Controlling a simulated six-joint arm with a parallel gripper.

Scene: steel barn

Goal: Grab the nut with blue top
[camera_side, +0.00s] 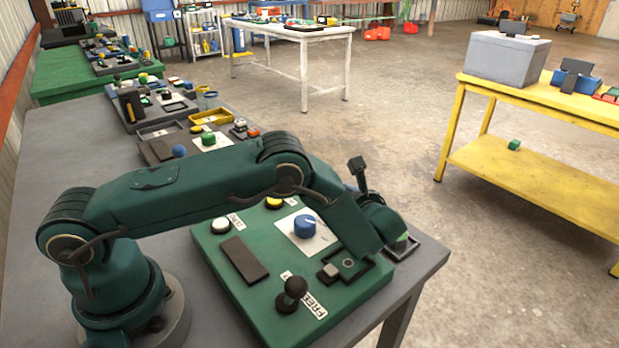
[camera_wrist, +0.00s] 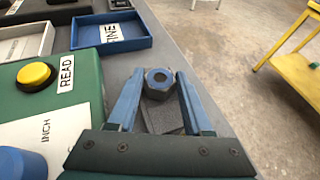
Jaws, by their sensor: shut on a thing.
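The nut with the blue top (camera_wrist: 159,79) is a dark hex nut with a blue upper face and a round hole, seen in the wrist view. My gripper (camera_wrist: 157,92) has its two blue fingers on either side of the nut and is shut on it. A dark grey textured patch (camera_wrist: 165,118) shows just below the nut, between the fingers. In the side view my wrist is over the far right end of the grey bench, and my arm hides the fingers and the nut there.
The green panel (camera_side: 225,270) carries a blue knob (camera_side: 305,226), a black ball-topped stick (camera_side: 292,291) and a yellow button (camera_wrist: 36,75). A blue tray labelled FINE (camera_wrist: 84,37) and a white tray (camera_wrist: 44,42) lie ahead. The bench edge drops to open floor on the right.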

